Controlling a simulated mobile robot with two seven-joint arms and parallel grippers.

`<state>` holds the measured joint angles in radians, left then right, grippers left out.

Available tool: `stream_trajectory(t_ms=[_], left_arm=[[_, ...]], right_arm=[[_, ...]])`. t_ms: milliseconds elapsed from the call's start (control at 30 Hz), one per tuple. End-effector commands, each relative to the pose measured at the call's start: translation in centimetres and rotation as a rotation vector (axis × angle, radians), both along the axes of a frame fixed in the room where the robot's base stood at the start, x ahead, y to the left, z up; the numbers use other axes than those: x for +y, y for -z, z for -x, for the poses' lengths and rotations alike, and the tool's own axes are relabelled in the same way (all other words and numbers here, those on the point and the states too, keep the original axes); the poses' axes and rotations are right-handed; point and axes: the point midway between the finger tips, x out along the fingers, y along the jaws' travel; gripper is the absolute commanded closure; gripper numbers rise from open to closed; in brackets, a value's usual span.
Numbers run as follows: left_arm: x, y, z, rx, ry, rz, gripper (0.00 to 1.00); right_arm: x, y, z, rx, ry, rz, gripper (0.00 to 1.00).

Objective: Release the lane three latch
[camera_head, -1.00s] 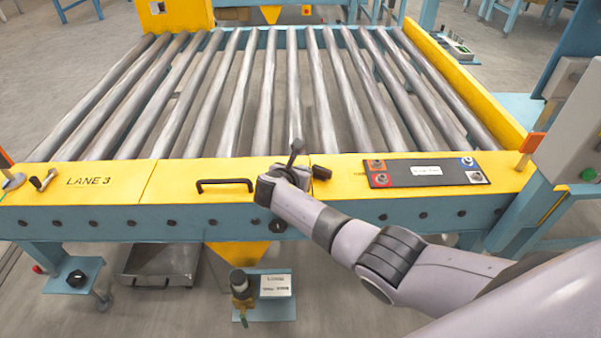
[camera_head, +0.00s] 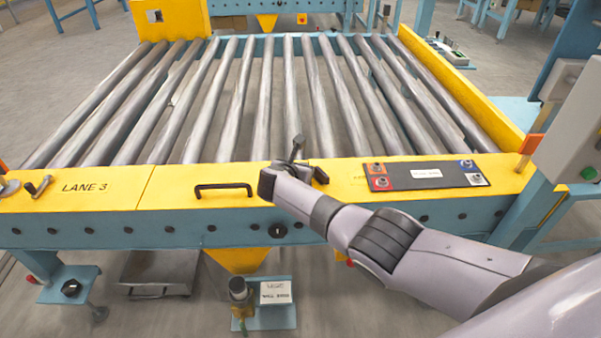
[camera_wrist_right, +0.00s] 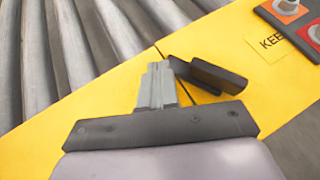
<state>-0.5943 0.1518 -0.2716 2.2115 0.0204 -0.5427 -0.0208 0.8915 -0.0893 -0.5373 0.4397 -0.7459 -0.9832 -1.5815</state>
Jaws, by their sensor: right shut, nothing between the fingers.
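The lane three latch appears to be the black handle (camera_head: 320,174) on the yellow front rail, right of the rail's black grab handle. In the right wrist view the black latch handle (camera_wrist_right: 217,76) lies at a slant across a seam in the yellow plate. My right gripper (camera_wrist_right: 157,84) is shut and empty, its grey fingers just left of the handle; whether they touch it I cannot tell. In the head view the right gripper (camera_head: 300,172) is over the rail beside the latch, its fingertips mostly hidden. My left gripper is out of view.
The yellow rail (camera_head: 110,188) is marked LANE 3 and carries a black grab handle (camera_head: 225,188). A dark control panel (camera_head: 424,174) sits right of the latch. Grey rollers (camera_head: 240,100) fill the bed behind. A grey cabinet (camera_head: 575,125) stands at the right.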

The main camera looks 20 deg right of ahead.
Motion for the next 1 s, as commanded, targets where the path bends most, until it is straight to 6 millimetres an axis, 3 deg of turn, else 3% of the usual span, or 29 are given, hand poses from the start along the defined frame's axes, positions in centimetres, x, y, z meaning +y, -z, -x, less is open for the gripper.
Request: stream_trajectory(t_ms=[1000], left_arm=[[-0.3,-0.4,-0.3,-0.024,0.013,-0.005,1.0]], right_arm=[[-1.2,0.0,-1.0,0.0,0.0,0.0,1.0]])
